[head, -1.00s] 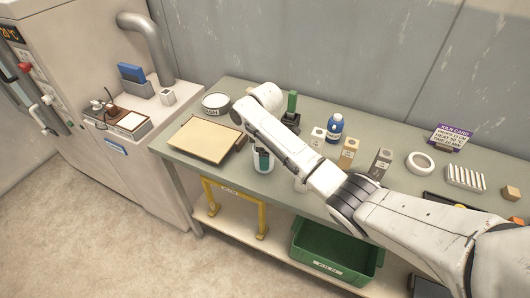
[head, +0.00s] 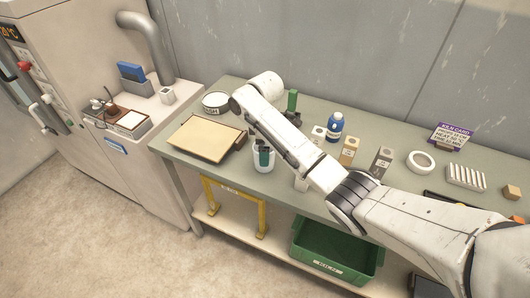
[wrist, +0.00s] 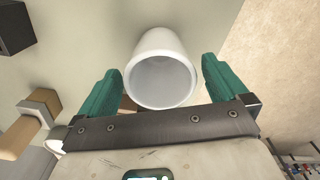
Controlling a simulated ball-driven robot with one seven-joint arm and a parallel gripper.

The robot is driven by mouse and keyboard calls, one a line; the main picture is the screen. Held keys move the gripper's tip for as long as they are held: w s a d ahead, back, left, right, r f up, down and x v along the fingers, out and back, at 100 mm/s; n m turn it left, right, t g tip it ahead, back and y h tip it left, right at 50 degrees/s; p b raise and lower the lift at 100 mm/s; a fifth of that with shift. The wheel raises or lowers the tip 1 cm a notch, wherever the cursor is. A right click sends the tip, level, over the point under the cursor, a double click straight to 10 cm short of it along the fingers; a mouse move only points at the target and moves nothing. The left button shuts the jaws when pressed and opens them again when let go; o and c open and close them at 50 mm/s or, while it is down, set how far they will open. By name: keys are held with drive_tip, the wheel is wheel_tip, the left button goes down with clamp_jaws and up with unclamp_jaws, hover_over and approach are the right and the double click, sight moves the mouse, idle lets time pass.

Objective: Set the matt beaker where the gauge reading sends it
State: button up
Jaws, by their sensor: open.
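A plain white beaker (head: 263,169) stands on the bench near its front edge, right of the tan board. In the wrist view the white beaker (wrist: 160,45) lies between the two green fingers, its open mouth facing the camera, with a gap on each side. My gripper (head: 263,156) is open at the beaker; its fingers (wrist: 160,78) do not visibly touch it. Whether its finish is matt I cannot tell. The gauge display (head: 9,32) on the kiln at the far left glows orange, partly cut off, and seems to read 20 °C. A purple-headed kiln card (head: 451,136) stands at the back right, its small text unclear.
Labelled blocks, a blue bottle (head: 335,127), a white ring (head: 420,162) and a ribbed rack (head: 466,177) stand to the right. A green bin (head: 335,258) sits below.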

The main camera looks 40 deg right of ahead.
wheel_tip(320, 180, up, 9)
drive_tip(key=p, duration=0.2)
drive_tip(key=shift+r, duration=0.2)
idle(0.4)
drive_tip(key=s+a+f+m+t+y, duration=0.15)
drive_tip(key=s+a+f, duration=0.25)
drive_tip(key=a, duration=0.5)
drive_tip(key=s+a+f+m+t+y, duration=0.1)
drive_tip(key=s+a+f+m+t, duration=0.15)
drive_tip(key=s+a+f, duration=0.45)
drive_tip(key=s+r+m+t+h, duration=0.1)
drive_tip(key=s+r+m+h, duration=0.25)
drive_tip(key=s, duration=0.85)
drive_tip(key=s+d+f+m+g+b, duration=0.1)
drive_tip(key=s+f+g, duration=0.3)
drive_tip(key=s+f, duration=0.4)
drive_tip(key=s+b, duration=0.1)
drive_tip(key=s, duration=0.1)
drive_tip(key=shift+s+d+f+m+y, duration=0.25)
drive_tip(key=shift+s+f+m+y, duration=0.1)
drive_tip(key=shift+s+y, duration=0.05)
